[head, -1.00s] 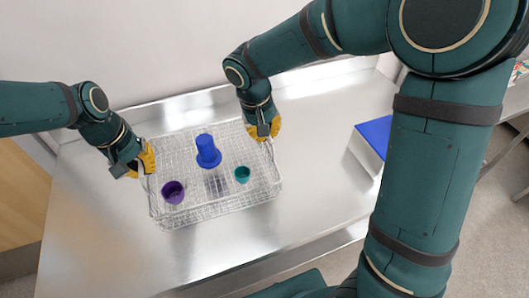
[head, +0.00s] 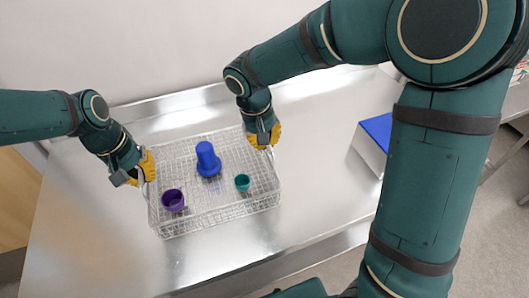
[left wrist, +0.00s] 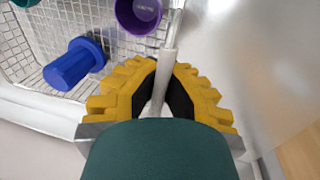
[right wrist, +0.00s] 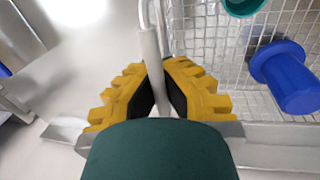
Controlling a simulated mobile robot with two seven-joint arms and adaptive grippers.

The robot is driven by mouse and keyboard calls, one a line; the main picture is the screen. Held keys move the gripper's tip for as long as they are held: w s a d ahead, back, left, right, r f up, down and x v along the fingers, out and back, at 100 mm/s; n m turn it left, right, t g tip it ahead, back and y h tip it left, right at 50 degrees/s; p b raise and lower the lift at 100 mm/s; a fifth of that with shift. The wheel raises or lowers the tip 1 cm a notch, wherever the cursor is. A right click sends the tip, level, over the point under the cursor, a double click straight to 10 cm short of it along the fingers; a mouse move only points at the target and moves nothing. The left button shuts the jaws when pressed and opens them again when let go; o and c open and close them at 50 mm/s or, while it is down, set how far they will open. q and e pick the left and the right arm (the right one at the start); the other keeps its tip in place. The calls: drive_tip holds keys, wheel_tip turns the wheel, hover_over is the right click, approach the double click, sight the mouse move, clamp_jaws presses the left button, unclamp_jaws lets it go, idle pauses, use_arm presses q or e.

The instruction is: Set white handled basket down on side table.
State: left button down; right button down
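The wire basket with white handles (head: 215,208) is in the middle of the head view, over the metal table (head: 310,185). It looks roughly level; I cannot tell whether its underside touches the table. It holds a purple cup (head: 172,200), a blue flanged piece (head: 207,160) and a small teal cup (head: 242,182). My left gripper (head: 146,168) is shut on the left handle, a pale bar (left wrist: 168,60) between its yellow fingers. My right gripper (head: 264,136) is shut on the right handle, which shows in the right wrist view (right wrist: 151,55).
A white box with a blue top (head: 372,145) stands on the table to the right of the basket. A wall (head: 150,45) rises behind the table's raised back edge. Bare metal lies left, right and in front of the basket.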

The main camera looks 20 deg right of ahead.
use_arm(q)
drive_tip(key=shift+f, duration=0.2)
use_arm(e)
drive_tip(key=shift+f, duration=0.2)
use_arm(q)
drive_tip(key=c, duration=1.1)
unclamp_jaws()
drive_tip(key=shift+c, duration=0.2)
use_arm(e)
drive_tip(key=c, duration=1.1)
unclamp_jaws()
drive_tip(key=shift+c, duration=0.2)
drive_tip(key=shift+r, duration=0.3)
use_arm(q)
wheel_tip(320, 180, up, 12)
drive_tip(key=a, duration=0.2)
drive_tip(key=shift+a+f, duration=0.15)
use_arm(e)
wheel_tip(320, 180, up, 12)
drive_tip(key=a, duration=0.2)
drive_tip(key=shift+a+f, duration=0.15)
drive_tip(key=shift+a, duration=0.05)
